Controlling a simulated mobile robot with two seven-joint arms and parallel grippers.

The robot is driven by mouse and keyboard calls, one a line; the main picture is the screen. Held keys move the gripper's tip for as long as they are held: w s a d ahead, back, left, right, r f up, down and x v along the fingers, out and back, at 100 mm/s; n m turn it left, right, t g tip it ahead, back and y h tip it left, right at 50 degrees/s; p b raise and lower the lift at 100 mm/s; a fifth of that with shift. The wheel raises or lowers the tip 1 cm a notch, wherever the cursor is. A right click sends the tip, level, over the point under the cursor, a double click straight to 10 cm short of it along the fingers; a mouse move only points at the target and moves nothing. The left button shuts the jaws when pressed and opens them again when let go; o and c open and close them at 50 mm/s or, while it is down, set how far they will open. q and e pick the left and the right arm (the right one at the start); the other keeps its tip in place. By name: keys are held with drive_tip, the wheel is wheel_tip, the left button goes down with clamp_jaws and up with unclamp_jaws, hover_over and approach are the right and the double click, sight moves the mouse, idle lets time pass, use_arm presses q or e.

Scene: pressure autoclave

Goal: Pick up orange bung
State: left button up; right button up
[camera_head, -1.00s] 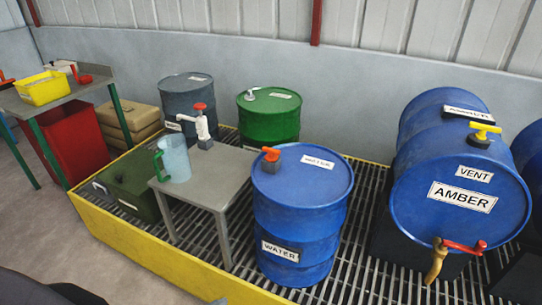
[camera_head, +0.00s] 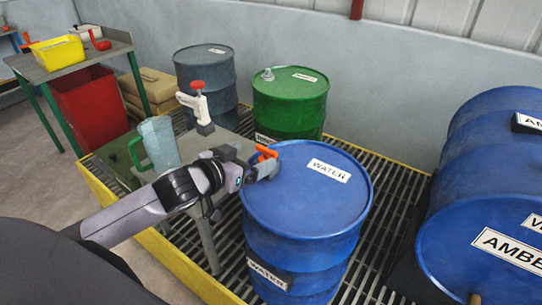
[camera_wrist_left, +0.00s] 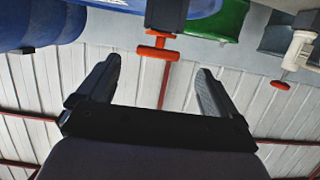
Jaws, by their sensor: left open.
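The orange bung (camera_head: 266,152) is at the left rim of the upright blue WATER drum (camera_head: 312,205). In the head view my left gripper (camera_head: 262,170) is right beside it and partly hides it. In the left wrist view the orange bung (camera_wrist_left: 157,48) is a T-shaped piece below a dark block (camera_wrist_left: 166,14). It lies just ahead of the open left gripper (camera_wrist_left: 158,65), roughly centred between the fingertips. The fingers hold nothing, and a gap to the bung shows. My right gripper is not in view.
A green drum (camera_head: 290,100) and a grey-blue drum (camera_head: 206,80) stand behind. A grey table (camera_head: 222,146) with a jug (camera_head: 160,143) and a red-topped white pump (camera_head: 199,103) is to the left. The lying AMBER drum (camera_head: 480,225) is at right.

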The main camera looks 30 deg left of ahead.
sight(265, 153)
use_arm(q)
drive_tip(key=shift+x, duration=3.4)
drive_tip(key=shift+d+f, duration=0.1)
drive_tip(key=shift+f, duration=0.1)
drive_tip(key=c, duration=1.1)
